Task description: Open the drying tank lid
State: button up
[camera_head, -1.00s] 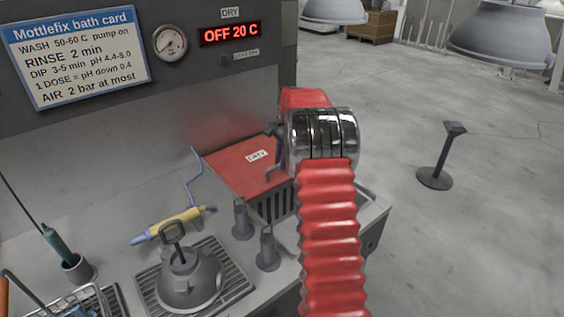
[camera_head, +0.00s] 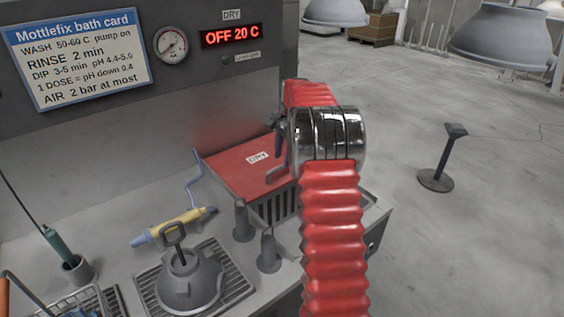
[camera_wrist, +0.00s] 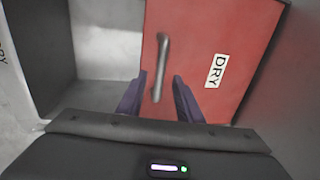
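The drying tank lid (camera_head: 236,172) is a flat red panel marked DRY, lying shut over the tank, whose slotted front (camera_head: 274,206) shows below it. In the wrist view the red lid (camera_wrist: 255,40) fills the upper middle and right. Its grey bar handle (camera_wrist: 161,62) runs toward me. My gripper (camera_wrist: 159,80) is open, with its dark fingers on either side of the handle's line. I cannot tell whether they touch it. In the head view my gripper (camera_head: 279,138) is above the lid's right side, partly hidden by my red arm.
A grey bell-shaped hood (camera_head: 190,280) with a hook sits on a grate at the front. A panel with a gauge (camera_head: 171,44) and OFF 20 C display (camera_head: 231,34) rises behind.

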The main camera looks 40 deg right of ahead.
notch_tip(320, 180, up, 10)
jog(key=s, duration=0.2)
jog(key=shift+d, duration=0.1)
dwell(0.7)
jog(key=s+a+f+n, duration=0.3)
jog(key=f+n, duration=0.2)
jog(key=s+a+r+n+t, duration=0.1)
jog(key=s+a+n, duration=0.5)
jog(key=s+a, duration=0.8)
jog(key=s+a+r+n+t, duration=0.2)
jog(key=s+a+r+n, duration=0.2)
jog(key=s+a, duration=1.1)
jog(key=a+n, duration=0.2)
jog(key=a, duration=0.2)
jog(key=shift+a+r+n, duration=0.2)
jog(key=shift+a+n, duration=0.1)
jog(key=shift+n, duration=0.1)
